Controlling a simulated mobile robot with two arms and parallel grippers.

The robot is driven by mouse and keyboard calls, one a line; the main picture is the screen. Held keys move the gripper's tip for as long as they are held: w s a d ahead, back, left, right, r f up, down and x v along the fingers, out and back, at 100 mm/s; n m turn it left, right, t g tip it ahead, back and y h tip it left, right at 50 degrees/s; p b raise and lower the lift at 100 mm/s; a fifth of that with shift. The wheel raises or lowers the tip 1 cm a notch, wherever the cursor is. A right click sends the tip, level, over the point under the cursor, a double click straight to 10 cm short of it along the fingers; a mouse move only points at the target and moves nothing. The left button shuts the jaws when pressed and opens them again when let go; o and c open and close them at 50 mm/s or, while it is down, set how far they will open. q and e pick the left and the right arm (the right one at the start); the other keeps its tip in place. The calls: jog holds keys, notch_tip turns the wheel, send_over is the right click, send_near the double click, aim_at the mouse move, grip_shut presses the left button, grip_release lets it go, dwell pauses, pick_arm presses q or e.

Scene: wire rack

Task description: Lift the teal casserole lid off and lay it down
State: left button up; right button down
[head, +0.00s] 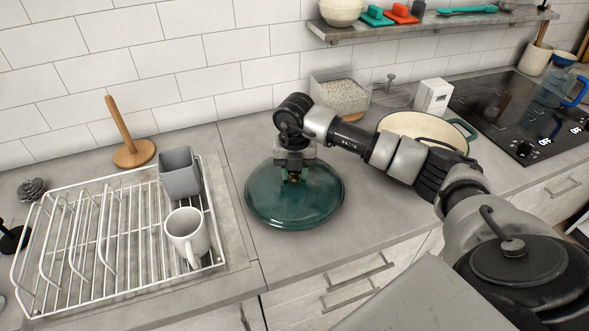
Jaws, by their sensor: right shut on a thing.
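The teal casserole lid (310,203) is a round, glossy dome at the middle of the view, over the grey counter to the right of the wire rack. My right gripper (294,178) is above its centre, pointing down, and is shut on the lid's knob, which is mostly hidden by the fingers. I cannot tell whether the lid touches the counter. The open casserole (410,124), cream inside with a teal handle, stands behind my right arm, which hides part of it. My left gripper is out of view.
A white wire rack (105,235) at left holds a grey cup (179,173) and a white mug (187,234). A wooden paper-towel stand (133,152) is behind it. A clear container (341,94), a white box (433,96) and a black hob (520,110) lie toward the right.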

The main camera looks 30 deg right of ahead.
jog(key=shift+f+b, duration=0.3)
jog(key=shift+f, duration=0.1)
jog(key=c, duration=0.6)
grip_release()
jog(key=shift+c, duration=0.2)
jog(key=shift+s, duration=0.1)
notch_tip(320, 180, up, 11)
jog(key=shift+f+b, duration=0.1)
jog(key=shift+b, duration=0.85)
